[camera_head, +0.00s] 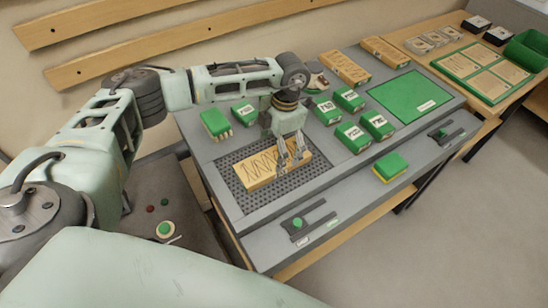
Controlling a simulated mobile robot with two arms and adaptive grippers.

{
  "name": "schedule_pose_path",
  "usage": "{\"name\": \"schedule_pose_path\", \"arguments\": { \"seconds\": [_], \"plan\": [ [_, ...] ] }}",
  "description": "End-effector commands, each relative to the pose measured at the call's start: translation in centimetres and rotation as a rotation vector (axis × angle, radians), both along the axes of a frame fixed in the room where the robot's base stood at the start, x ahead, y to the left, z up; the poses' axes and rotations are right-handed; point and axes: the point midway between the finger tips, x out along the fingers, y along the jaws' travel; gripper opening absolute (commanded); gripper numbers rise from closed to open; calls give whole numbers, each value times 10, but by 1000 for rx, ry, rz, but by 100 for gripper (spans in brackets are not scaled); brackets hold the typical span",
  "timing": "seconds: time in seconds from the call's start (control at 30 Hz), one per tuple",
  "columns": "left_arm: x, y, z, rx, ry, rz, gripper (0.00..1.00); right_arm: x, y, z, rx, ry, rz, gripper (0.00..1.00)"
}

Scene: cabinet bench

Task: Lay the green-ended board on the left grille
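A wooden board (262,170) with dark zigzag markings lies on the left grille (232,186), a dark perforated panel set in the grey bench. No green end shows on this board; its right end is partly covered by my gripper. My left gripper (292,162) points down over the right end of that board. Its two fingers look a little apart, at or just above the board. I cannot tell whether they grip it. My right gripper is not in view.
A flat green panel (408,95) lies to the right. A green-and-yellow block (391,167) and a green-knobbed slider (297,223) are near the front. Two wooden boards (345,68) lie at the back.

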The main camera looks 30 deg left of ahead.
Motion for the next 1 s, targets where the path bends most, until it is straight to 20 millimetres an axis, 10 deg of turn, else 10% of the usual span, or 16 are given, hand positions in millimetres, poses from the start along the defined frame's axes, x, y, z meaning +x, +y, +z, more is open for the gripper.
{"name": "schedule_pose_path", "arguments": {
  "seconds": [0.4, 1.0],
  "plan": [
    [10, -5, 71, 0, -2, 1, 89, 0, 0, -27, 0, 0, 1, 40],
    [10, -6, 78, 1, -1, 1, 89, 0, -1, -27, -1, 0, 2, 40]
  ]
}}
